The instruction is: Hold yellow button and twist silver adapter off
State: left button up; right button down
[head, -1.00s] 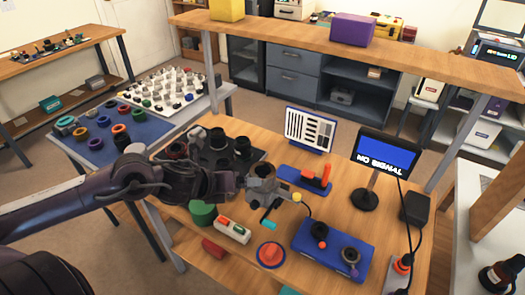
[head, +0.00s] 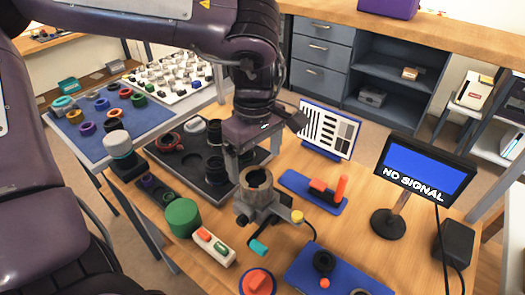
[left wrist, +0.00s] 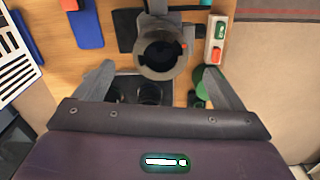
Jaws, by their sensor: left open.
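The silver adapter (head: 257,183) is a grey ring, open at the top, standing upright on a grey clamp-like holder (head: 262,212). It also shows in the left wrist view (left wrist: 160,70), with a red dot on its rim. The yellow button (head: 297,216) sits at the right side of the holder. My left gripper (head: 262,150) is open and empty, just behind and above the adapter. In the left wrist view its fingers stand wide apart, with the ring between and beyond their tips. I cannot tell whether a finger touches it. My right gripper is out of view.
A black tray (head: 165,160) with dark rings lies behind left. A green cylinder (head: 182,217) and a red-green button box (head: 214,247) stand in front left. A blue base with an orange lever (head: 313,192), a monitor (head: 420,175) and a blue block (head: 335,275) are to the right.

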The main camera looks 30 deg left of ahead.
aim_at(255, 181)
pick_arm(q)
notch_tip(255, 181, down, 4)
jog(key=shift+s+f, duration=0.1)
jog(key=shift+s, duration=0.05)
jog(key=shift+f, duration=1.4)
jog(key=shift+c, duration=1.3)
jog(key=c, duration=0.8)
jog(key=shift+a+n, duration=0.1)
jog(key=shift+n, duration=0.6)
jog(key=shift+c, duration=0.2)
jog(key=shift+n+b, duration=0.35)
jog(key=shift+n, duration=0.35)
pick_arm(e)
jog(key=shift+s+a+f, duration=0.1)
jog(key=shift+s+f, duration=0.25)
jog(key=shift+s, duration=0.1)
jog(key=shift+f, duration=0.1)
